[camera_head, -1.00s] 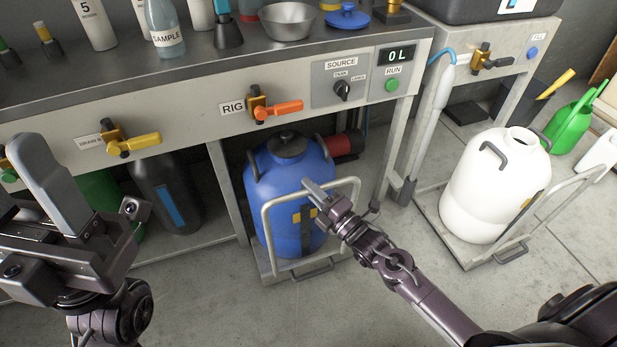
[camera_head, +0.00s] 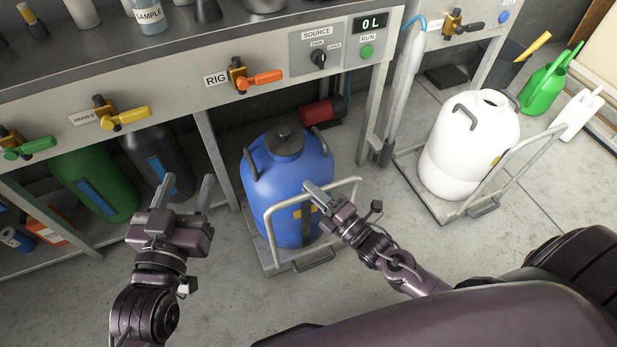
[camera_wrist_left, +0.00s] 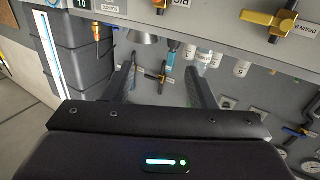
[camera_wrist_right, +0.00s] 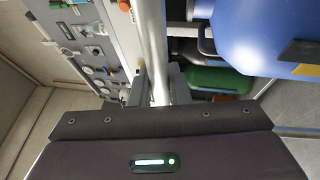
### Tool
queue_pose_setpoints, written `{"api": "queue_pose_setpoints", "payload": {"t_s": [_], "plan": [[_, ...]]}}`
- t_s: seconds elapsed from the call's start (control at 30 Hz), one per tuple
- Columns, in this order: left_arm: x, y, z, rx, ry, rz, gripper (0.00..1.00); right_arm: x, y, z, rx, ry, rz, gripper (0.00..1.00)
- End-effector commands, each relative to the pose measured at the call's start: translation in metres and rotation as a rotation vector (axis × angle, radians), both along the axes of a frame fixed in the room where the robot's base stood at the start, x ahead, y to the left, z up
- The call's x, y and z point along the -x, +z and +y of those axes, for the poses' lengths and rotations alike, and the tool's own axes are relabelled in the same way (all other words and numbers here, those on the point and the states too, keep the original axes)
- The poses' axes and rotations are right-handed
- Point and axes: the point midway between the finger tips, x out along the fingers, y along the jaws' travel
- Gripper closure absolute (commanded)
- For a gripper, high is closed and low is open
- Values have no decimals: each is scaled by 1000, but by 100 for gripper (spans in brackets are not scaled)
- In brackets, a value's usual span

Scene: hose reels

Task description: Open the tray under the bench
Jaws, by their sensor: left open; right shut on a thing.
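The grey tray (camera_head: 272,262) stands out in front of the bench (camera_head: 190,80) and carries a blue drum (camera_head: 285,175) with a dark lid. A pale upright tube handle (camera_head: 268,228) rises at the tray's front. My right gripper (camera_head: 322,194) is shut on the upper bar of this handle, near its middle. The bar also runs between its fingers in the right wrist view (camera_wrist_right: 156,60). My left gripper (camera_head: 182,190) is open and empty, left of the drum and in front of the bench. The tray's rear part is hidden behind the drum.
Orange (camera_head: 262,77) and yellow (camera_head: 128,114) valve levers stick out of the bench front. Green (camera_head: 95,180) and black (camera_head: 165,160) containers stand under the bench on the left. A white drum (camera_head: 470,145) on a similar tray stands right. The floor in front is clear.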

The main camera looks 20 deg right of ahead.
Motion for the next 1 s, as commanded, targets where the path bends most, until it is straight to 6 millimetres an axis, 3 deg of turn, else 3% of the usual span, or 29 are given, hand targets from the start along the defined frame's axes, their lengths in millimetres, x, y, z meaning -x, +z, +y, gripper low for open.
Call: {"api": "queue_pose_setpoints", "payload": {"t_s": [0.17, 0.3, 0.5, 0.6, 1.0], "plan": [[22, -72, 1, -131, -19, 322, 49, 22, 1, -1, 2, 0, 5, 100], [54, -124, 8, -232, -38, 571, 49, 38, 1, -2, 2, 0, 5, 100], [108, -177, 21, -358, -67, 876, 49, 58, 1, -3, 3, -2, 4, 100], [119, -185, 27, -386, -67, 942, 49, 66, 1, -3, 2, -1, 2, 100], [121, -186, 35, -406, -52, 985, 49, 82, -1, -3, 2, -1, 2, 100]]}}
